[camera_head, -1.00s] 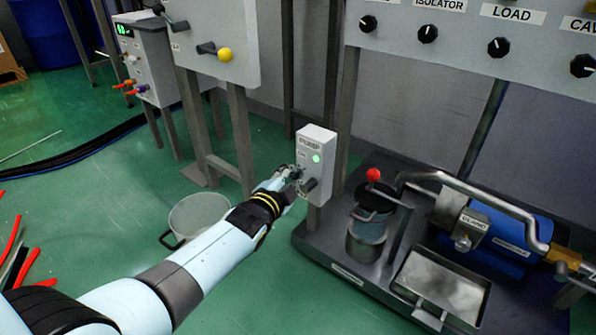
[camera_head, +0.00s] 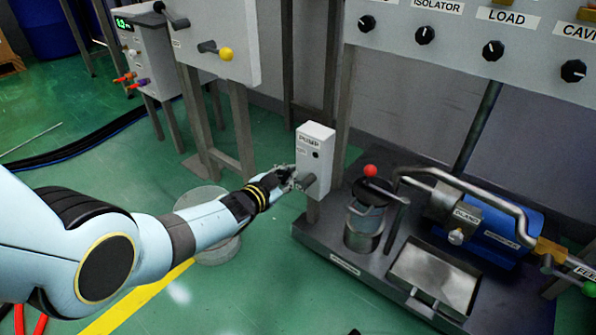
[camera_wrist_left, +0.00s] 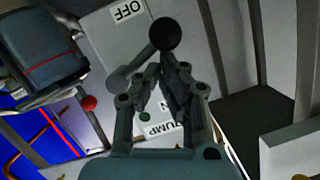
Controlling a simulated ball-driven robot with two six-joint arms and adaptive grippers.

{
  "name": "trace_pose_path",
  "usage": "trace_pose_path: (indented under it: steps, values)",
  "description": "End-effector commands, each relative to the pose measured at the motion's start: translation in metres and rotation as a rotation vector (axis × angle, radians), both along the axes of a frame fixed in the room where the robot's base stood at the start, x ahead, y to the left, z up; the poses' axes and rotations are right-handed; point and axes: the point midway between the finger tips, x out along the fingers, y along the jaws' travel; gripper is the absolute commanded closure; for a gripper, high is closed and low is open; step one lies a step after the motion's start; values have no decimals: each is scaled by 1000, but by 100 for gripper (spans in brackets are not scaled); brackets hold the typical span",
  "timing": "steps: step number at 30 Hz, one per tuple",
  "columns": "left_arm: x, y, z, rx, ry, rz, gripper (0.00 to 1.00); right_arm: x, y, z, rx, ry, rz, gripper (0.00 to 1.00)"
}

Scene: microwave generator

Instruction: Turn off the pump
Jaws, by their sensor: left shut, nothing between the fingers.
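The white pump box (camera_head: 316,150) stands on a post at the centre of the head view. Its round indicator (camera_head: 316,155) is dark. A grey lever (camera_head: 308,182) sticks out from its lower front. My left gripper (camera_head: 292,178) is at the lever, with its fingers closed and nothing between them. In the left wrist view the box (camera_wrist_left: 108,42) appears turned over, with OFF and PUMP labels. The lever's dark round knob (camera_wrist_left: 166,33) is just beyond my closed left fingertips (camera_wrist_left: 170,68), near the OFF label. Whether they touch is unclear. My right gripper is not in view.
A metal skid (camera_head: 340,250) with a blue motor (camera_head: 505,232), a red-knobbed pot (camera_head: 368,212) and a tray (camera_head: 436,277) lies to the right. A panel with black dials (camera_head: 493,50) hangs above.

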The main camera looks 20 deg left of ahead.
Motion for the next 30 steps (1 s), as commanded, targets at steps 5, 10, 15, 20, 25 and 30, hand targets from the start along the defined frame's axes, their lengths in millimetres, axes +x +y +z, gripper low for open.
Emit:
trace_pose_path:
  steps: [5,10,15,20,25,30]
  values:
    - [0,1,-4,2,2,1,100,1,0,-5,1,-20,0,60]
    - [0,2,-4,2,1,1,100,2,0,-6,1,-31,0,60]
    - [0,2,-4,1,0,1,100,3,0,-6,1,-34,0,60]
    - [0,2,-4,1,0,1,100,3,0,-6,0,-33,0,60]
    - [0,1,-3,1,-1,1,100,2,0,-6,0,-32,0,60]
    - [1,1,5,1,-2,2,100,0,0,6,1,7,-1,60]
